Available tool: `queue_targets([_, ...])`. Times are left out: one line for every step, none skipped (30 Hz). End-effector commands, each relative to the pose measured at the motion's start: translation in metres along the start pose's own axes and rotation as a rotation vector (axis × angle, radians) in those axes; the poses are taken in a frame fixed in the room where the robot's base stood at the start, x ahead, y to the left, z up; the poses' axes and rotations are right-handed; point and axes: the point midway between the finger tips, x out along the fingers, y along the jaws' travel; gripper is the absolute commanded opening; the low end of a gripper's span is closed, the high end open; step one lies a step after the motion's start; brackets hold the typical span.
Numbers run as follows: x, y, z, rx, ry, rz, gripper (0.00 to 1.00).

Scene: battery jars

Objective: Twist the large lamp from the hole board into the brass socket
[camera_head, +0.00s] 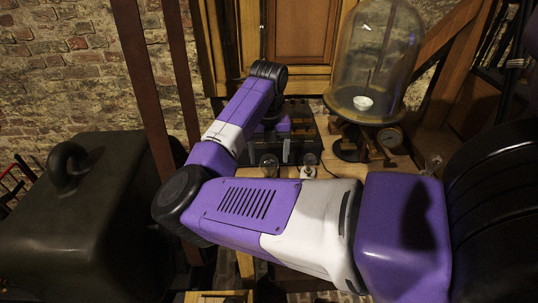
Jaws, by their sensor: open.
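My gripper (284,148) hangs in front of a dark box behind my forearm, near the picture's middle. It is open, and its fingertips are small and partly hidden. Two small clear glass bulbs show below it, one at left (269,162) and one at right (310,160). Another glass bulb (433,162) stands farther right on the table. I cannot tell which of these is the large lamp. The hole board and the brass socket cannot be made out clearly; my arm covers much of the table front.
A tall glass bell jar (376,55) stands on a dark stand with brass parts at back right. The dark box (302,117) sits behind my gripper. A big dark weight with a ring (90,220) is at left. Brown straps hang beside it.

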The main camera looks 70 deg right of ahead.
Motion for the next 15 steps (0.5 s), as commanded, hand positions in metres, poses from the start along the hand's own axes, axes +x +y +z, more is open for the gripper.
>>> queue_targets([0.0, 0.0, 0.0, 0.0, 0.0, 0.0, 0.78])
queue_targets([-0.001, 0.0, 0.0, 0.0, 0.0, 0.0, 0.78])
queue_targets([-0.003, 0.0, 0.0, 0.0, -0.001, 0.0, 0.78])
queue_targets([-0.005, 0.0, 0.001, 0.0, -0.002, 0.0, 0.78])
queue_targets([-0.008, 0.0, 0.001, 0.0, -0.003, 0.0, 0.78])
queue_targets([-0.012, 0.0, 0.001, 0.001, -0.003, 0.001, 0.78])
queue_targets([-0.017, 0.0, 0.001, 0.001, -0.003, 0.002, 0.78])
queue_targets([-0.021, 0.0, 0.001, 0.001, -0.003, 0.002, 0.78])
queue_targets([-0.028, 0.0, 0.001, 0.001, -0.004, 0.002, 0.78])
queue_targets([-0.033, 0.0, 0.001, 0.0, -0.003, 0.002, 0.78])
queue_targets([-0.038, 0.001, 0.001, 0.0, -0.003, 0.002, 0.78])
queue_targets([-0.045, 0.0, 0.001, 0.001, -0.004, 0.002, 0.78])
queue_targets([-0.05, 0.0, 0.001, 0.001, -0.003, 0.002, 0.78])
queue_targets([-0.054, 0.0, 0.001, 0.002, -0.002, 0.002, 0.78])
queue_targets([-0.06, 0.0, 0.001, 0.001, -0.003, 0.001, 0.78])
